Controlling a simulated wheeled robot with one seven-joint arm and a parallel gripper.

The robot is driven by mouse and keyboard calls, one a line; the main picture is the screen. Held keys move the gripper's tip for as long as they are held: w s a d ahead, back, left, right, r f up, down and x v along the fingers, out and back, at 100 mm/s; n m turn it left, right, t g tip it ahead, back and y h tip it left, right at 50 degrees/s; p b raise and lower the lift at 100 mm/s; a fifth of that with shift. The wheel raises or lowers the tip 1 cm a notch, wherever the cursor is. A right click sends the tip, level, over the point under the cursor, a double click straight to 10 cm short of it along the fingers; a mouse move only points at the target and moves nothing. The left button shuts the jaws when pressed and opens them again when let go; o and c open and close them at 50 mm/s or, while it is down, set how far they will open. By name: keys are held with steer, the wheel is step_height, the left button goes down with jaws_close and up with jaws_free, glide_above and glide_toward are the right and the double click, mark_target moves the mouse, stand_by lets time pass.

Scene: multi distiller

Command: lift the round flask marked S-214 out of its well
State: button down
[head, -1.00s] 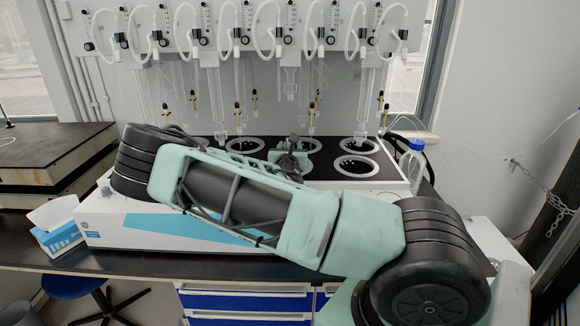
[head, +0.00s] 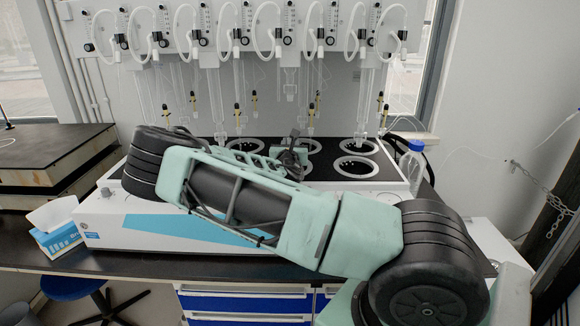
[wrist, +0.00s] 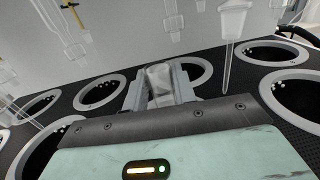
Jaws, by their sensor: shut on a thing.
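My gripper (head: 293,152) is over the black top of the white multi-well unit (head: 150,222). In the wrist view, my gripper (wrist: 160,88) is shut on a clear glass neck (wrist: 158,71), which I take to be the flask's. The round body and any S-214 marking are hidden behind the jaws and the gripper body, so I cannot tell how far the flask is out of a well. Pale-rimmed wells surround the gripper, one just behind it (wrist: 204,70) and one to its right (wrist: 268,86).
A row of glass tubes and white hoses hangs from the rack (head: 250,40) above the wells. In the wrist view, a hanging glass joint (wrist: 231,24) is close to the right of the jaws. A blue-capped bottle (head: 414,160) stands at the unit's right end.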

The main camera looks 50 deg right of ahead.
steer(key=shift+w+f, duration=0.1)
step_height(320, 180, up, 9)
steer(key=p, duration=0.6)
steer(key=shift+f, duration=0.15)
stand_by(0.5)
